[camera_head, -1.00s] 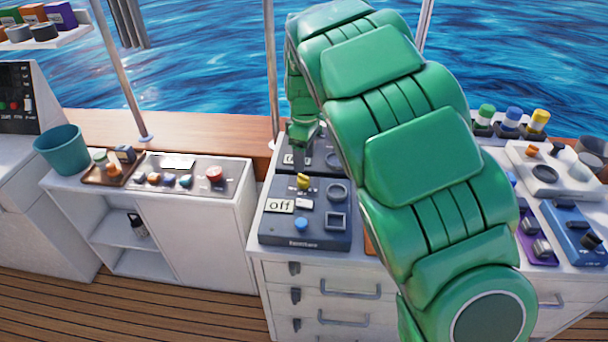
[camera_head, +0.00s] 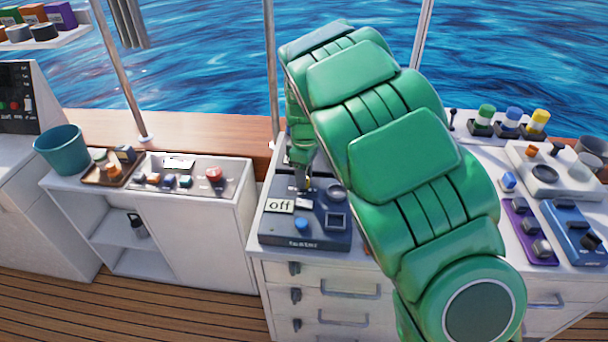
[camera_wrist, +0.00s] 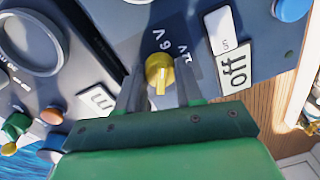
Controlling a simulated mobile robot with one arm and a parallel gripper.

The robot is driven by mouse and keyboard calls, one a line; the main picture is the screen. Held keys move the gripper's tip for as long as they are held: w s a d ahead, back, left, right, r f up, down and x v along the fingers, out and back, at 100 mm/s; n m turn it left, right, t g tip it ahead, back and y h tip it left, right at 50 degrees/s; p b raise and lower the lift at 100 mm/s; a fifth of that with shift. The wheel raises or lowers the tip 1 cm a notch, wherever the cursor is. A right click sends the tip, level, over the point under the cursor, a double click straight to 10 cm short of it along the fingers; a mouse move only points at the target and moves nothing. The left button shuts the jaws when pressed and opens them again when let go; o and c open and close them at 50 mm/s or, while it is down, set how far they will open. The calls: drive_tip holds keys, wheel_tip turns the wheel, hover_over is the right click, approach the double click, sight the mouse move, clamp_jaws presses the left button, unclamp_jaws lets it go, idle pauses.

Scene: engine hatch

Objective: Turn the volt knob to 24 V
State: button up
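The yellow volt knob (camera_wrist: 159,70) sits on the dark blue tester panel (camera_head: 290,238). In the wrist view its pointer end faces down, towards my gripper's palm. Markings including "6 V" (camera_wrist: 162,40) show on the panel beyond it. A white display (camera_wrist: 235,68) beside it reads "off"; this display also shows in the head view (camera_head: 280,206). My gripper (camera_wrist: 160,82) is at the knob, with one finger on each side of it. The fingers look apart, with no clear contact on the knob.
A round dial (camera_wrist: 30,42) is left of the knob in the wrist view. A red button panel (camera_head: 214,174) stands left; more devices (camera_head: 572,230) stand right.

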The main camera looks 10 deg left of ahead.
drive_tip(key=c, duration=0.5)
drive_tip(key=shift+o, duration=0.2)
drive_tip(key=shift+m, duration=0.3)
drive_tip(key=m, duration=1)
drive_tip(key=shift+s+m, duration=0.1)
drive_tip(key=shift+m, duration=0.3)
drive_tip(key=m, duration=0.6)
drive_tip(key=shift+t, duration=0.4)
drive_tip(key=m, duration=0.6)
drive_tip(key=shift+r, duration=0.1)
